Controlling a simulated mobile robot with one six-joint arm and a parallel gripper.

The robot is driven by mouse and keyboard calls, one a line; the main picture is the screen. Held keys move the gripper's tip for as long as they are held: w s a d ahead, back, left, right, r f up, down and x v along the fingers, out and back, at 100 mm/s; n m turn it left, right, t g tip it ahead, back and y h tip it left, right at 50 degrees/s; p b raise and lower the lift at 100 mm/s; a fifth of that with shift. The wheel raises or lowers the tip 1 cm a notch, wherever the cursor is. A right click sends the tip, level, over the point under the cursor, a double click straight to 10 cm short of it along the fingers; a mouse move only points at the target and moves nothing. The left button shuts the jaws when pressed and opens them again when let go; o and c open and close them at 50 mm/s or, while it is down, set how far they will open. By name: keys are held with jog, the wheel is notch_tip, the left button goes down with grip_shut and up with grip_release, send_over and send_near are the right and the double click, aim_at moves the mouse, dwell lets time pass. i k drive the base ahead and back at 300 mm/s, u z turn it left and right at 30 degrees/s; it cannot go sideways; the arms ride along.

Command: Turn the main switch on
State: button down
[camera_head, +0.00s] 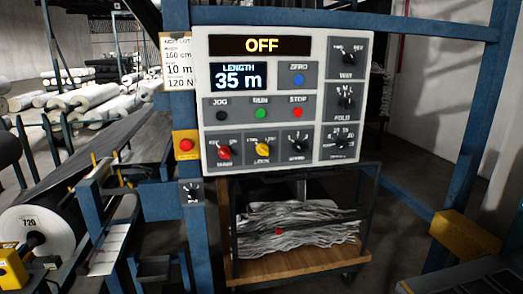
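The control panel (208,90) is a light grey box on a blue frame, facing me in the upper middle of the head view. Its top display (262,45) reads OFF in yellow letters. The main switch (225,152) is a red rotary knob at the panel's lower left, with a blurred label below that seems to read MAIN. Its handle looks slanted; its exact setting is too small to read. Nothing covers the switch. My gripper is not in view.
A yellow rotary knob (262,148) sits right of the main switch. JOG, RUN and STOP buttons (298,112) are above. A red button on a yellow box (186,145) is at the panel's left edge. A cart (300,262) with grey material stands below.

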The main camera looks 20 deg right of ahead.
aim_at(224, 151)
jog(key=k, duration=1.35)
jog(key=u, duration=0.6)
jog(key=i, duration=1.2)
jog(key=u, duration=0.6)
